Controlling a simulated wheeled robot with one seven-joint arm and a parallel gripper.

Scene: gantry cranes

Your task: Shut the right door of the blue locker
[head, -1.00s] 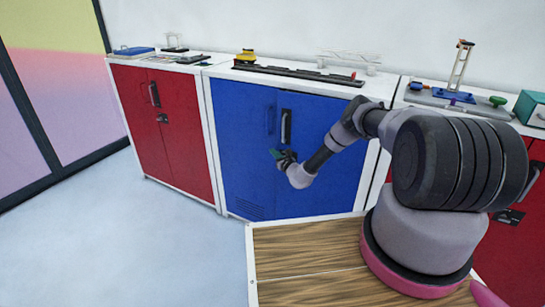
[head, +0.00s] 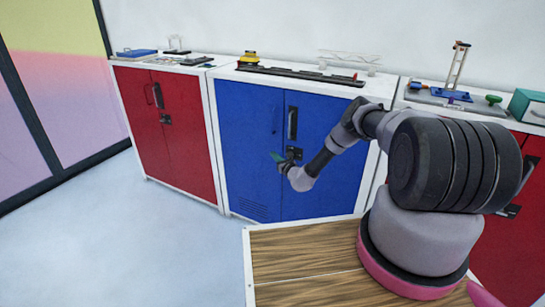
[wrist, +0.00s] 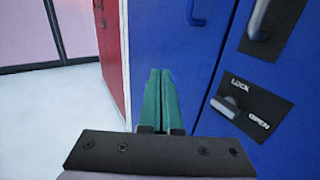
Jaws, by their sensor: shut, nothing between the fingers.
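The blue locker (head: 248,200) stands in front of me under a white top. Its right door (head: 335,110) has a black handle (head: 292,123) and a latch plate (head: 293,153) near the middle seam. The right door looks about flush with the left door (head: 245,130); I cannot tell if a small gap is left. The wrist view shows the latch knob (wrist: 228,105) between the words LOCK and OPEN. My gripper (head: 277,157) is shut and empty, its green fingers (wrist: 158,85) in front of the left door, left of the latch. Contact is unclear.
A red cabinet (head: 180,120) stands left of the locker, another red one (head: 505,255) at right behind my arm. Model parts, including a dark rail (head: 300,75), lie on the tops. The floor (head: 110,240) at left is clear.

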